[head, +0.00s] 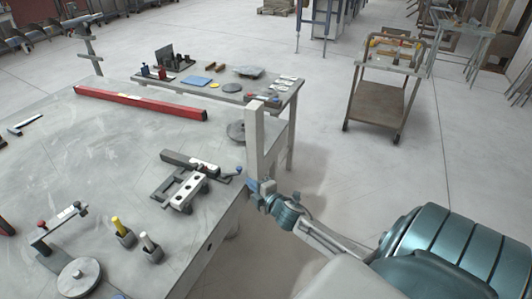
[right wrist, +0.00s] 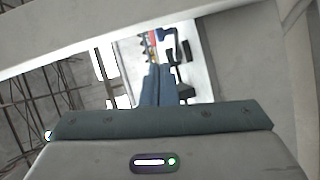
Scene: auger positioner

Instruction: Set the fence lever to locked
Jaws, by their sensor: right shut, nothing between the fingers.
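A clamp-like fixture (head: 187,187) with a pale block, dark holes and a dark bar sits near the right edge of the grey table. My left gripper is not in view.
A grey upright post (head: 254,140) stands close behind my right gripper. A red-knobbed fixture (head: 60,228) and yellow-handled (head: 118,226) and white-handled (head: 148,243) pieces stand at the left front. A cart (head: 385,90) stands beyond.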

